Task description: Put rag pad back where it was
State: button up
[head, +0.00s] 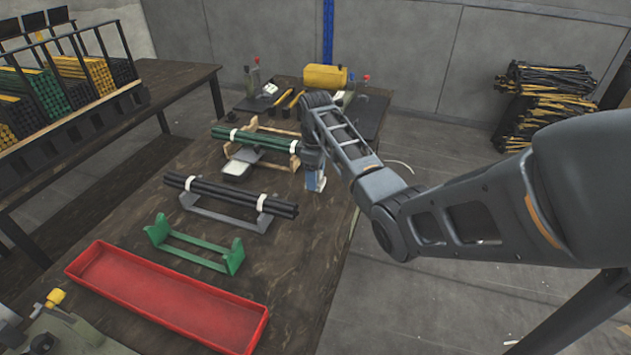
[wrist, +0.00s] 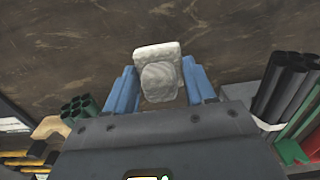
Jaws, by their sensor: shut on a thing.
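The rag pad (wrist: 157,66) is a pale, off-white lumpy block. In the wrist view it sits between the two blue fingers of my gripper (head: 315,184), which is shut on it. In the head view my gripper points down over the table's right part, beside the right end of the wooden rack with green rods. The pad is mostly hidden there by the fingers. I cannot tell whether it touches the table.
Green rods (head: 255,140) lie on a wooden rack, with a pale flat-topped object (head: 236,169) in front. Black rods (head: 231,194) rest on a grey rack. An empty green rack (head: 194,249) and red tray (head: 165,299) are nearer. Bare tabletop (head: 310,235) lies right of the racks.

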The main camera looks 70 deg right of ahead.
jog(key=shift+f, duration=1.2)
jog(key=shift+f, duration=0.2)
jog(key=o, duration=1)
jog(key=shift+r, duration=0.1)
notch_tip(320, 180, up, 12)
jog(key=shift+r, duration=0.15)
